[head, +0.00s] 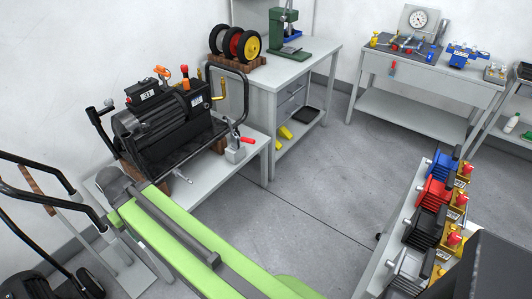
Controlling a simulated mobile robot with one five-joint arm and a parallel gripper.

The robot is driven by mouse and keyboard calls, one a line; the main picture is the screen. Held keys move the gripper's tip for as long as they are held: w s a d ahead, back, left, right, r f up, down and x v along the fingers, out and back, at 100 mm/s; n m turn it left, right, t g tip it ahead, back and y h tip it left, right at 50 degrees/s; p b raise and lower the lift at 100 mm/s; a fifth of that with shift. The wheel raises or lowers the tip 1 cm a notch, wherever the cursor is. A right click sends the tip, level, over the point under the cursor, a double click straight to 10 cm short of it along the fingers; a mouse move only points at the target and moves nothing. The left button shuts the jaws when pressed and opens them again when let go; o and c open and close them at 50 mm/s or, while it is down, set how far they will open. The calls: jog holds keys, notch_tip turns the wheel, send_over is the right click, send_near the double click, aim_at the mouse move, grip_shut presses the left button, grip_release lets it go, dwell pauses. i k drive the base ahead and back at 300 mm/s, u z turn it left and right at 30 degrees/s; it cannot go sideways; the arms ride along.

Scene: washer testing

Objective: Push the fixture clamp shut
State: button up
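What looks like the fixture clamp (236,153) stands at the right end of the near bench in the head view. It is a small grey block with a lever, and its red handle (247,140) sticks out to the right, close to level. I cannot tell from here how far the clamp is closed. A black washer machine (160,115) with a tag reading 21 sits on the bench to its left, inside a black tube frame. My green arm reaches up from the bottom to the left, ending at a dark joint by the bench's left end. I cannot make out my gripper.
The near bench (254,147) has a small silver fitting (182,176) at its front edge. A cabinet bench (320,50) with wheels and a green press stands behind. Several coloured pump units (435,193) line a table at right. The floor (310,185) between is open.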

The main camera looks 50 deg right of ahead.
aim_at(244, 139)
jog(key=u, duration=0.05)
jog(key=k, duration=0.5)
jog(key=z, duration=0.75)
jog(key=i, duration=1.2)
jog(key=z, duration=0.8)
